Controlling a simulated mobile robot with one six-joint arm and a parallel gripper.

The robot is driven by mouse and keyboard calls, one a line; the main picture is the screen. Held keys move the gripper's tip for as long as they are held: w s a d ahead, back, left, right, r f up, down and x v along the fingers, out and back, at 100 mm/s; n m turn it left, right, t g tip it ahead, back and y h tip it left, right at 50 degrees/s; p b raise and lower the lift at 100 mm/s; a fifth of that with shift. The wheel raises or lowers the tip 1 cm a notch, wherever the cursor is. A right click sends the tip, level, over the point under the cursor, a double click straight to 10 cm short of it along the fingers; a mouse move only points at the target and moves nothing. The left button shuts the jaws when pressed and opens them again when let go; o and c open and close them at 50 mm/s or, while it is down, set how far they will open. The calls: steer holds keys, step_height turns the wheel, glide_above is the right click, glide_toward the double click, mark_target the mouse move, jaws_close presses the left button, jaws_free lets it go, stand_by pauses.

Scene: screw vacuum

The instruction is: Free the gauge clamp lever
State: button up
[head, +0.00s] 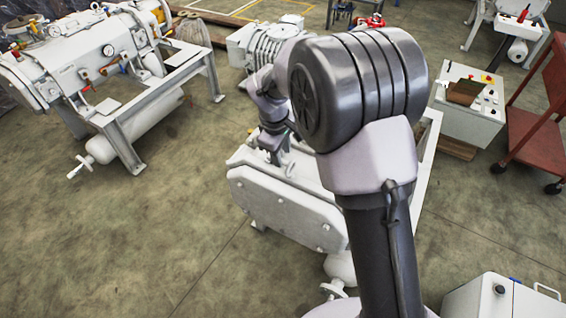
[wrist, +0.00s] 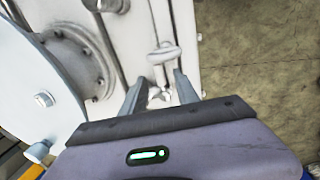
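In the wrist view my gripper (wrist: 160,77) has its two fingers apart, pointing at the white machine body (wrist: 215,70). A small pale lever-like fitting (wrist: 164,52) stands just beyond the fingertips and between their lines, with a short stem leading down to a light knob-like end (wrist: 159,97) in the gap. It looks like the clamp lever, but I cannot be sure. I see no clear contact with either finger. In the head view my arm covers much of the white pump (head: 285,205), and the lever cannot be made out.
A round bolted flange (wrist: 75,65) stands close left of my gripper in the wrist view. Bare floor (wrist: 270,80) lies to the right. In the head view another white machine (head: 85,60) stands left, a control box (head: 468,105) and red cart (head: 530,130) right.

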steer(key=f, duration=0.2)
steer(key=shift+w+d+f+b, duration=0.2)
steer(key=shift+w+f+b, duration=0.1)
steer(key=shift+f, duration=0.1)
jaws_close()
